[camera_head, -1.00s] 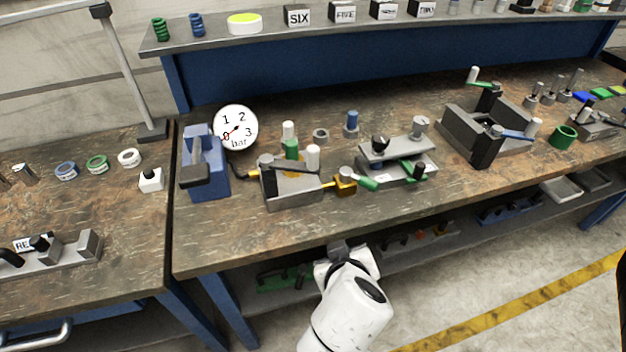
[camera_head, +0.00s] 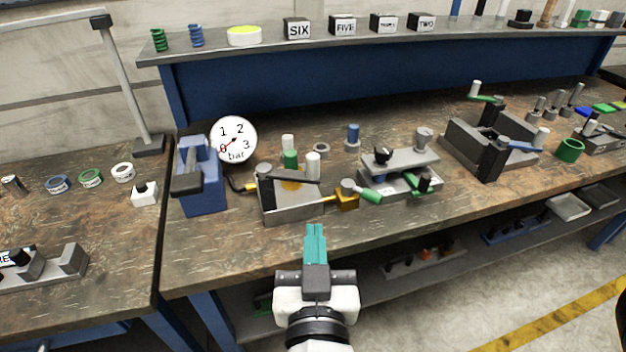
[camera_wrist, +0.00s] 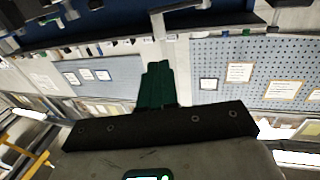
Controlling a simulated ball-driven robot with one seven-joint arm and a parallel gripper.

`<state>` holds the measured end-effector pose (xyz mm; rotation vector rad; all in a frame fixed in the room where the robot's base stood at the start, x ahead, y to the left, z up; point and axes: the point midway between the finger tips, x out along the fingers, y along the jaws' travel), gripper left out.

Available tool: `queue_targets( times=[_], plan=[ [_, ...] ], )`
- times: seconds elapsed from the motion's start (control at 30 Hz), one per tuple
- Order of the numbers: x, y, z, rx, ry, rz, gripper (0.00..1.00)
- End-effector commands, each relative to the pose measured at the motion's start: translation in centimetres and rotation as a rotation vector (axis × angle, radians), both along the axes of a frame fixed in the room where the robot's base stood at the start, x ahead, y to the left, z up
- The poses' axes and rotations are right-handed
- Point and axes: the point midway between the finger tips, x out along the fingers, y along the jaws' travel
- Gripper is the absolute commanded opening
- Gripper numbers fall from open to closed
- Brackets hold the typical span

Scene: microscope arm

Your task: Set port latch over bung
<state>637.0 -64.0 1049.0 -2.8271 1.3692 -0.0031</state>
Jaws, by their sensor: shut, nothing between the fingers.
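In the head view a grey box-like fixture (camera_head: 293,210) stands near the table's front edge, joined by a brass fitting to a pressure gauge (camera_head: 234,139). A dark bar (camera_head: 290,177), probably the port latch, lies across its top beside a white knob (camera_head: 312,164). A yellow-orange patch shows under the bar. A green plug with a white top (camera_head: 290,154), possibly the bung, stands upright at the fixture's back; I cannot tell whether it sits in a port. My gripper (camera_head: 315,229) is shut and empty, in front of the fixture and apart from it. Its teal fingers also show in the wrist view (camera_wrist: 158,84).
A blue clamp-like block (camera_head: 203,180) stands left of the fixture. A brass valve with a green handle (camera_head: 370,196) and a grey stand (camera_head: 398,170) are close on its right. A grey vise-like fixture (camera_head: 488,145) is farther right. The bench front (camera_head: 250,255) is bare.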

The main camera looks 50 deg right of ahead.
Motion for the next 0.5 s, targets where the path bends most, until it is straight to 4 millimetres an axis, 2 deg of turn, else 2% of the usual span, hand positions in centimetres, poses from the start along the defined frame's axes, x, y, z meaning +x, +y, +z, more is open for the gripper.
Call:
queue_targets(
  times=[0.23,0.5],
  plan=[
    [1.2,-1.6,0.2,-0.001,0.002,-0.004,0.00],
    [4.4,-5.8,0.3,0.000,0.002,-0.006,0.00]
  ],
)
